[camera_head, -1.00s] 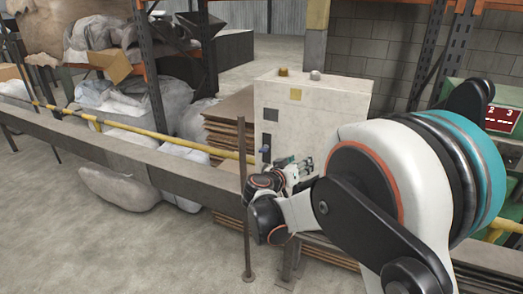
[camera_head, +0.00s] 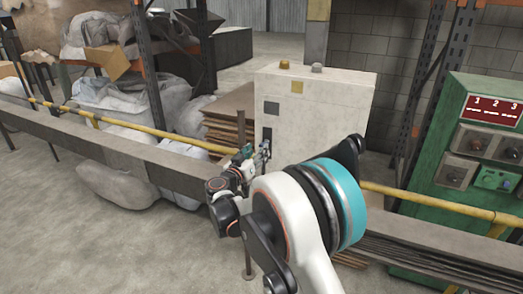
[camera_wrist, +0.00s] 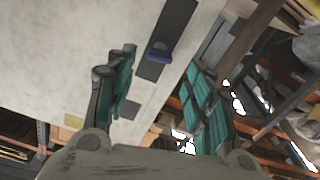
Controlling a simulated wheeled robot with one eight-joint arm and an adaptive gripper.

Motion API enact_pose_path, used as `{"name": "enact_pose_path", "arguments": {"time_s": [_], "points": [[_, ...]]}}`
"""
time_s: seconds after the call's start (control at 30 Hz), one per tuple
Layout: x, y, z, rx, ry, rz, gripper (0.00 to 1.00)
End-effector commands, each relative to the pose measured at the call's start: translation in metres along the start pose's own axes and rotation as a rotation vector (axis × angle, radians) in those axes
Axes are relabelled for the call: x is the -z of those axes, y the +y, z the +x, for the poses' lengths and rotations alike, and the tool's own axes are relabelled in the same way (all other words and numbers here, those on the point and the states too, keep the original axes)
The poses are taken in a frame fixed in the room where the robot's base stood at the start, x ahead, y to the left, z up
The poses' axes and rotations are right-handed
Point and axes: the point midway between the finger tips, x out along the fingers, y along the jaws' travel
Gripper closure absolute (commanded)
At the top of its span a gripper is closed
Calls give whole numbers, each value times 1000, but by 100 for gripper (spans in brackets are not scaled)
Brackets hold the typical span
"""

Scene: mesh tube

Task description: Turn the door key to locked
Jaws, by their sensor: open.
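A pale cabinet (camera_head: 330,105) stands behind the yellow rail, its door facing me. In the wrist view a blue key (camera_wrist: 158,56) sits on a dark lock plate (camera_wrist: 170,28) on the door. In the head view the lock plate (camera_head: 267,134) shows just above my gripper (camera_head: 262,150), and the key is hidden or too small to make out. In the wrist view my gripper (camera_wrist: 162,65) is open, its teal-padded fingers on either side of the key's line. The key appears beyond the fingertips, apart from both pads. Nothing is held.
A yellow rail (camera_head: 150,130) and a grey beam (camera_head: 120,147) run across in front of the cabinet. Stacked brown boards (camera_head: 228,120) stand left of it. A green control panel (camera_head: 480,150) is at the right. Open floor (camera_head: 80,235) lies at the lower left.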

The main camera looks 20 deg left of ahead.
Motion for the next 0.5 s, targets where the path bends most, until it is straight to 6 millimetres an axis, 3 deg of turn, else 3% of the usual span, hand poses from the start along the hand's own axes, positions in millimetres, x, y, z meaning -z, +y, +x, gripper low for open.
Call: {"name": "enact_pose_path", "arguments": {"time_s": [0.2, 0.5], "points": [[-2, 0, 35, -2, -1, 0, 52], [0, 0, 49, 1, 0, 0, 52]]}}
